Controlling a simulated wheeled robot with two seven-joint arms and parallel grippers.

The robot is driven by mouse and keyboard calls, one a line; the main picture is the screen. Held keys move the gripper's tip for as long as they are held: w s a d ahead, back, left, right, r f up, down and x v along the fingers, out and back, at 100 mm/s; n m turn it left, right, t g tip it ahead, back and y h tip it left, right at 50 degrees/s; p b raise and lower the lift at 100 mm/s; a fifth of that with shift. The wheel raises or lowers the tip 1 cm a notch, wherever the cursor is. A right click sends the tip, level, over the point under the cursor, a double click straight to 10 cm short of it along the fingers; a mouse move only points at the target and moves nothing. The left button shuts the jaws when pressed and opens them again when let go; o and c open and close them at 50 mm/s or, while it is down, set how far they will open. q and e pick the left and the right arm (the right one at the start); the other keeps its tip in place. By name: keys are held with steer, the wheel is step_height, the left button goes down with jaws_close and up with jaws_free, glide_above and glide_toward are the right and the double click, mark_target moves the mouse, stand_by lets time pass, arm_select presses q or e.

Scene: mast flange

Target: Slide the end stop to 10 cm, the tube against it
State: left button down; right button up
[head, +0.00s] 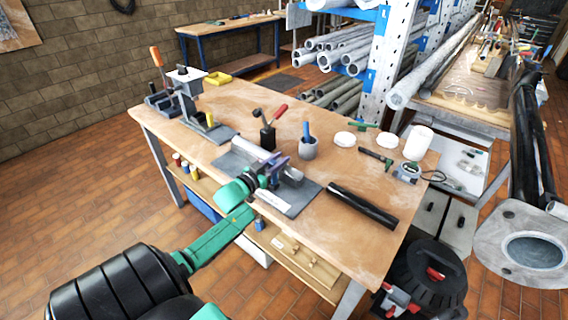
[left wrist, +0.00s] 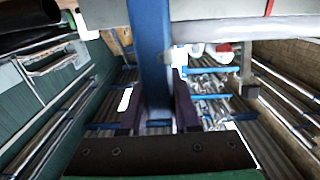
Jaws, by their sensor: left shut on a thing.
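The blue end stop (left wrist: 150,60) stands upright between the two dark purple fingers of my left gripper (left wrist: 158,115) in the left wrist view. In the head view my left gripper (head: 275,172) is at the fixture on the grey mat (head: 304,198), its fingers shut on the end stop, which is mostly hidden there. A pale grey tube (left wrist: 235,30) runs to the right from the end stop in the left wrist view. Its near end is at or very close to the stop; I cannot tell whether they touch. A red mark (left wrist: 269,7) shows above the tube. My right gripper is not in view.
On the wooden table (head: 325,258) a black tube (head: 362,205) lies right of the mat. A grey cup (head: 308,149), a red-handled clamp (head: 268,133) and white round pieces (head: 345,139) stand behind. A press (head: 185,95) is at the back left.

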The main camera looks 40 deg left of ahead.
arm_select(q)
steer(key=shift+d+f, duration=0.1)
steer(key=shift+d, duration=0.25)
steer(key=c, duration=0.6)
jaws_free()
steer(key=shift+c, duration=0.2)
steer(key=shift+a, duration=0.1)
steer(key=s+b, duration=0.1)
steer(key=s, duration=1.3)
steer(key=shift+s, duration=0.3)
